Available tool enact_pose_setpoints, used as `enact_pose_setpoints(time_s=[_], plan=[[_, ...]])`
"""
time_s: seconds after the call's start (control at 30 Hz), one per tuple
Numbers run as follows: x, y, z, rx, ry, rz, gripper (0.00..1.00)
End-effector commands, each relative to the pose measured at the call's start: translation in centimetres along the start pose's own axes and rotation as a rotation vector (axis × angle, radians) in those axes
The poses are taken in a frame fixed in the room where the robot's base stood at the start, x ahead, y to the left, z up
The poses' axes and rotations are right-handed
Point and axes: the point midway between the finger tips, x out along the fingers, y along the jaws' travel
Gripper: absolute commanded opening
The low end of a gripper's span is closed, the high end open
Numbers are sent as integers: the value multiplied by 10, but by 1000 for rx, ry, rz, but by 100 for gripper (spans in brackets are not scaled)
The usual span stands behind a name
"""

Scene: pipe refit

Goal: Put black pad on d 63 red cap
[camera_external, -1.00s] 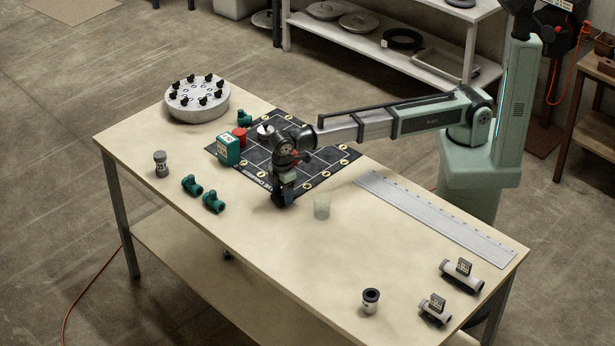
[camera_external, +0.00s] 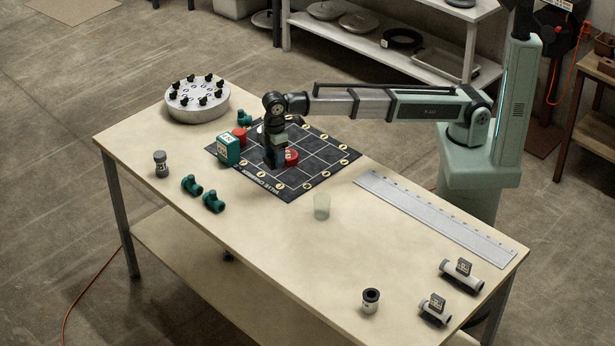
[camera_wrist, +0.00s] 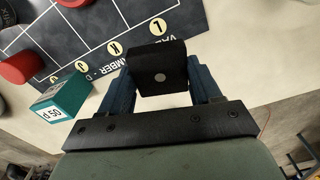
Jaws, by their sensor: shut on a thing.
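My gripper (camera_external: 273,164) is over the dark gridded mat (camera_external: 318,172). In the wrist view, its blue fingers (camera_wrist: 156,85) are shut on the black pad (camera_wrist: 160,60), a dark block with a pale round spot. One red cap (camera_external: 292,157) is on the mat just right of my gripper; its white label is too small to read. It shows partly at the top of the wrist view (camera_wrist: 72,2). Another red cap (camera_external: 239,134) stands beside the teal box, also seen in the wrist view (camera_wrist: 20,67). I cannot tell which cap is d 63.
The teal box (camera_external: 228,151) stands at the mat's left edge. Green fittings (camera_external: 213,201) and a grey fitting (camera_external: 161,164) are left of it. A round flange plate (camera_external: 197,100) is at the back left. A translucent cup (camera_external: 321,207) is in front of the mat; a ruler (camera_external: 430,215) lies right.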

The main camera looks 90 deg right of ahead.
Motion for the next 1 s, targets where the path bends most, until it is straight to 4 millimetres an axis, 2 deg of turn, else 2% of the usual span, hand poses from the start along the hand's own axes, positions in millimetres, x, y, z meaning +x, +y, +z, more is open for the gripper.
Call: enact_pose_setpoints(time_s=[0.03,0.2,0.3,0.5,0.6,0.63,0.8,1.0], plan=[[-3,20,7,29,4,1,30],[-11,71,34,106,19,4,30],[-16,94,51,144,29,3,30],[-22,124,84,185,49,-5,30],[-26,131,107,153,67,-14,30],[-26,127,110,123,72,-18,30],[-24,116,116,-32,86,-34,30],[-24,114,115,-184,96,-38,30]])
